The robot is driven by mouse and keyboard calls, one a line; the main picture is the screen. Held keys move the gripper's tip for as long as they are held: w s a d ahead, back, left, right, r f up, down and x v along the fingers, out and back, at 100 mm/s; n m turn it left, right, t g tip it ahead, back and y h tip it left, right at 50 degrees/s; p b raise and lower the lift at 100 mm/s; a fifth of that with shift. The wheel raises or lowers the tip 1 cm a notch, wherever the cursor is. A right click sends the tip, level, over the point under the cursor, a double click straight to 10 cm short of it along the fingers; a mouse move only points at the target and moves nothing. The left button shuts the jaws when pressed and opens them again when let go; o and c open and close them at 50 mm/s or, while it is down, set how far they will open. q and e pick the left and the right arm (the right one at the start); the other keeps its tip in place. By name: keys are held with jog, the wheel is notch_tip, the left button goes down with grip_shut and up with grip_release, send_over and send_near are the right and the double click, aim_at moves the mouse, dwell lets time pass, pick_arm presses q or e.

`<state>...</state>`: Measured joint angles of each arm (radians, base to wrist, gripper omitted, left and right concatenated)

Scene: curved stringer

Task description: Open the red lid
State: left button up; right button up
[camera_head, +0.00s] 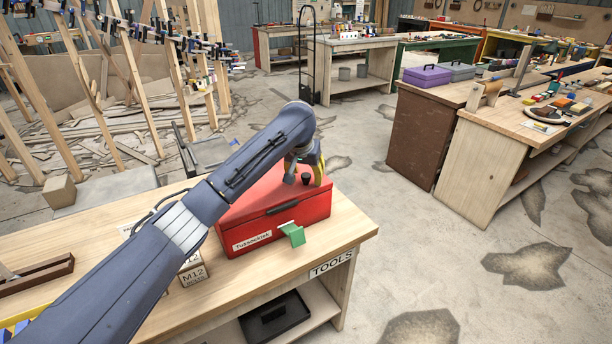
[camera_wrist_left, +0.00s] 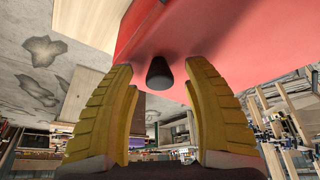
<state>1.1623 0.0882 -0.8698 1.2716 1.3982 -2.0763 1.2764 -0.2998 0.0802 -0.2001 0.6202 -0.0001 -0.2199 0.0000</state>
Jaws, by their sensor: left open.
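The red toolbox (camera_head: 262,232) stands on the wooden workbench with its red lid (camera_head: 262,198) down. A black knob (camera_head: 306,178) sticks up from the lid near its right end. My left gripper (camera_head: 305,172) is over that end of the lid, around the knob. In the left wrist view, the black knob (camera_wrist_left: 159,72) lies between the two yellow fingers of the open left gripper (camera_wrist_left: 160,90), with a gap on each side. The red lid (camera_wrist_left: 200,30) fills the top there. My left arm hides part of the lid in the head view. My right gripper is not in view.
A green piece (camera_head: 293,234) sits at the toolbox's front, by the bench edge (camera_head: 340,238). An M12 box (camera_head: 193,273) stands left of the toolbox, partly behind my arm. A black tray (camera_head: 275,316) is on the shelf below. The floor right of the bench is clear.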

pick_arm(q)
grip_shut()
dwell(0.4)
jog(key=shift+r, duration=0.1)
